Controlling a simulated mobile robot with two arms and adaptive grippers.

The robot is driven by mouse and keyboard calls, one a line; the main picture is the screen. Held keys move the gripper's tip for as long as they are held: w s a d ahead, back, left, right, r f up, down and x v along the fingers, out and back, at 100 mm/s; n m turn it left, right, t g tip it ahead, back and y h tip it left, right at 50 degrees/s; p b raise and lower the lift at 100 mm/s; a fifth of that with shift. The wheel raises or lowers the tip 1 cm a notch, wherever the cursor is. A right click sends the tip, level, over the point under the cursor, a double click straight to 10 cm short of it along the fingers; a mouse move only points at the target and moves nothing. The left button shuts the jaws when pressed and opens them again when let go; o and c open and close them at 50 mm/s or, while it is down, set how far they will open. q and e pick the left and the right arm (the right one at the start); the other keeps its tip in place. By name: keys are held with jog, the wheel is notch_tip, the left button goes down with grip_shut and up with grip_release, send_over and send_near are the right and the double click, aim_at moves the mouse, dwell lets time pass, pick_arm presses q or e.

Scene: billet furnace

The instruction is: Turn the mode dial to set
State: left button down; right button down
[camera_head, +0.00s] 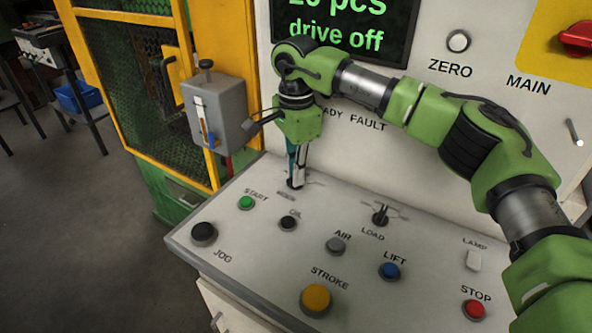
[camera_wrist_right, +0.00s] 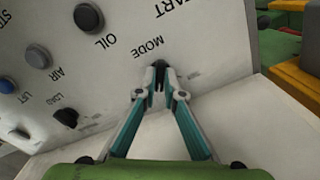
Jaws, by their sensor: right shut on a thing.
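The mode dial (camera_wrist_right: 159,69) is a small black knob on the sloped white control panel (camera_head: 265,275), beside the MODE label. In the wrist view it sits between the fingertips of my right gripper (camera_wrist_right: 160,92). In the head view my right gripper (camera_head: 296,182) points down at the panel's back left and its fingers cover most of the dial. The gripper is shut on the dial. The dial's exact setting is hard to read, as the small marks around it are blurred. My left gripper is not in view.
Near the dial are a green START button (camera_head: 246,202), a black OIL button (camera_head: 288,222) and a black JOG button (camera_head: 204,234). The LOAD switch (camera_head: 380,215) stands to the right. A grey box (camera_head: 218,112) on the yellow guard frame is close left. The display (camera_head: 345,30) reads "drive off".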

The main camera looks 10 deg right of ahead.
jog(key=n, duration=0.7)
jog(key=shift+p, duration=0.35)
jog(key=n, duration=0.4)
jog(key=shift+n, duration=2.1)
jog(key=c, duration=2.1)
grip_release()
jog(key=shift+c, duration=0.2)
notch_tip(320, 180, up, 12)
